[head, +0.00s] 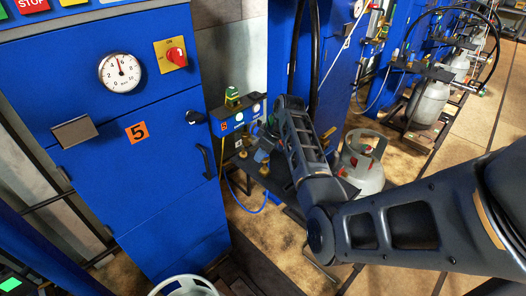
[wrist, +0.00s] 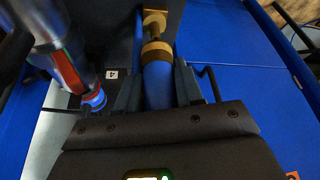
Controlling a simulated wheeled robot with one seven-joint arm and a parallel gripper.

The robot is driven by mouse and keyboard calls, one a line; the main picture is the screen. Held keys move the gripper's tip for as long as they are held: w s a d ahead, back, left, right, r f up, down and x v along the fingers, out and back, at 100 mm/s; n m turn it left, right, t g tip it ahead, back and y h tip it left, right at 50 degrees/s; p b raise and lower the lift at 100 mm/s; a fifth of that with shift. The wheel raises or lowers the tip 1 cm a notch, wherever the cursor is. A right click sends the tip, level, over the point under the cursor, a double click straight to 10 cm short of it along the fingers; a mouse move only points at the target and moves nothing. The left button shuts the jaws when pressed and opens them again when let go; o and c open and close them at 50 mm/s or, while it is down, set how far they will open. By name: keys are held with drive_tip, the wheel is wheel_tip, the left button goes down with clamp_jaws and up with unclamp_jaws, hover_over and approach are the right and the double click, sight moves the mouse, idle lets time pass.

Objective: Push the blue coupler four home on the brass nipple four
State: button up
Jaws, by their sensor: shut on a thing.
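The blue coupler four (wrist: 157,86) shows in the wrist view as a blue cylinder with a brass collar at its far end. My gripper (wrist: 157,95) is shut on it, one dark finger on each side. Brass nipple four (wrist: 154,18) lies straight ahead, in line with the coupler. The coupler's collar meets or nearly meets the nipple's narrower neck; I cannot tell how far it is seated. A label 4 (wrist: 111,75) is beside them. In the head view my gripper (head: 266,143) is at the small blue-faced panel, and my arm hides most of the coupler.
In the wrist view a silver, red and blue fitting (wrist: 75,60) stands close left of my gripper. In the head view a blue cabinet (head: 160,180) marked 5 stands left, a grey gas cylinder (head: 365,175) right. A blue hose (head: 245,208) hangs below the panel.

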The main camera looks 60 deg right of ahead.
sight(263, 169)
drive_tip(key=shift+f+b, duration=1.35)
drive_tip(key=shift+f, duration=0.7)
drive_tip(key=o, duration=1.2)
drive_tip(key=shift+c, duration=0.2)
drive_tip(key=shift+r, duration=0.1)
drive_tip(key=v, duration=0.7)
drive_tip(key=shift+r, duration=0.35)
drive_tip(key=shift+s, duration=0.2)
